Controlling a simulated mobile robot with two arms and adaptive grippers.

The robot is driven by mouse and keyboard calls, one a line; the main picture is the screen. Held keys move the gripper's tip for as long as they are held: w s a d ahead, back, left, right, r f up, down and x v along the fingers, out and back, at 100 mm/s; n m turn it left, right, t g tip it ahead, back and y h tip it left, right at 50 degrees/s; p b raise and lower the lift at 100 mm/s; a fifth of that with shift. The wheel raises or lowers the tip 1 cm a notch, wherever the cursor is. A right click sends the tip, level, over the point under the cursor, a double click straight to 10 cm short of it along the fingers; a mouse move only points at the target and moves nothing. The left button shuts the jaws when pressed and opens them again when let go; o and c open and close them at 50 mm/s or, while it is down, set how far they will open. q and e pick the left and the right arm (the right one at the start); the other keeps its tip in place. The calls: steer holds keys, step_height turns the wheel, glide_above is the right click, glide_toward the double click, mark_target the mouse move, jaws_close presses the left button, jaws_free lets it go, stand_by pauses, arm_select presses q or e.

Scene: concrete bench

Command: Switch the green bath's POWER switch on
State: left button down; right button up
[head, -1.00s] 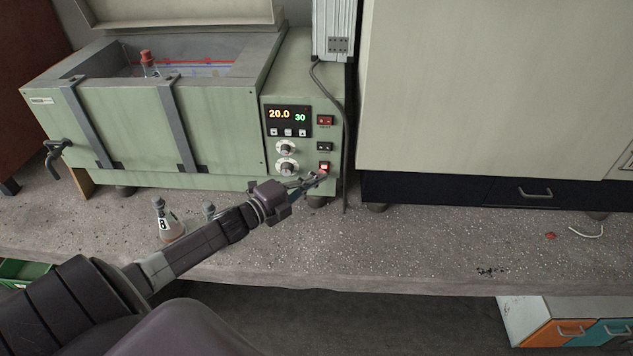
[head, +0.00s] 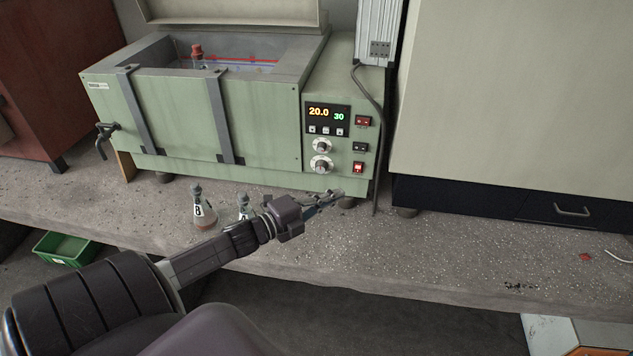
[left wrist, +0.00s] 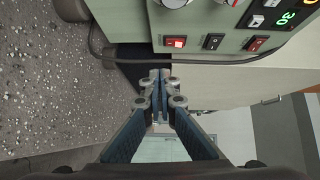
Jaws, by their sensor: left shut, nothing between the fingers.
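The green bath (head: 200,120) stands on the bench with its lid raised. Its control panel has a lit display (head: 327,117) reading 20.0 and 30, two knobs, and a column of three rocker switches. The top switch (head: 362,120) is dark red, the middle one (head: 360,147) black, and the lowest one (head: 358,167) brighter red. The bright red switch also shows in the left wrist view (left wrist: 175,42). Switch labels are too small to read. My left gripper (head: 338,194) is shut and empty, below and apart from the lowest switch. My right gripper is not in view.
Two small flasks (head: 203,213) stand on the bench (head: 440,250) left of my left gripper. A red-capped vessel (head: 197,55) is in the bath. A cable (head: 376,150) hangs beside the panel. A large pale cabinet (head: 500,90) stands at right. The bench's front right is mostly clear.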

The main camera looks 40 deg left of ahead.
arm_select(q)
steer(key=v, duration=0.5)
steer(key=shift+s+d+f+b, duration=0.1)
steer(key=shift+s+f+b, duration=0.05)
steer(key=shift+s+b, duration=0.2)
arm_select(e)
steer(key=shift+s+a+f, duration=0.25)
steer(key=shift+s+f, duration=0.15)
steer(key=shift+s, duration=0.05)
arm_select(q)
steer(key=shift+f, duration=0.1)
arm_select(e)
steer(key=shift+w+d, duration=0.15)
